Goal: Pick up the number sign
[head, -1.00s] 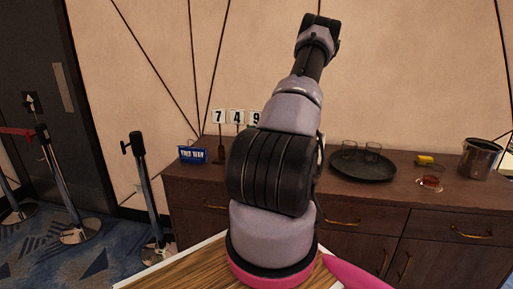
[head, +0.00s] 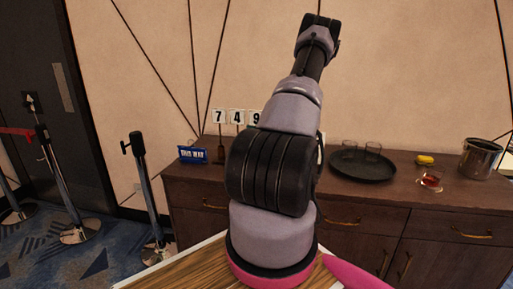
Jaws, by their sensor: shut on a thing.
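Number signs stand in a row on the dark wooden sideboard (head: 400,190), left of my arm. White cards on thin posts read 7 (head: 219,116), 4 (head: 237,116) and 9 (head: 254,117). The post under the 7 (head: 220,150) rises from a dark base. My arm hides the rest of the row and the lower part of the 9. My arm rises from the bottom middle to near the top of the view. My gripper does not show; it seems to be hidden behind the arm. I cannot tell where it is relative to the signs.
A blue "THIS WAY" sign (head: 193,155) stands at the sideboard's left end. A dark round tray (head: 362,170) with glasses, a small yellow thing (head: 425,160), a drink glass (head: 430,181) and a metal bucket (head: 480,159) stand right. Barrier posts (head: 147,190) stand left.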

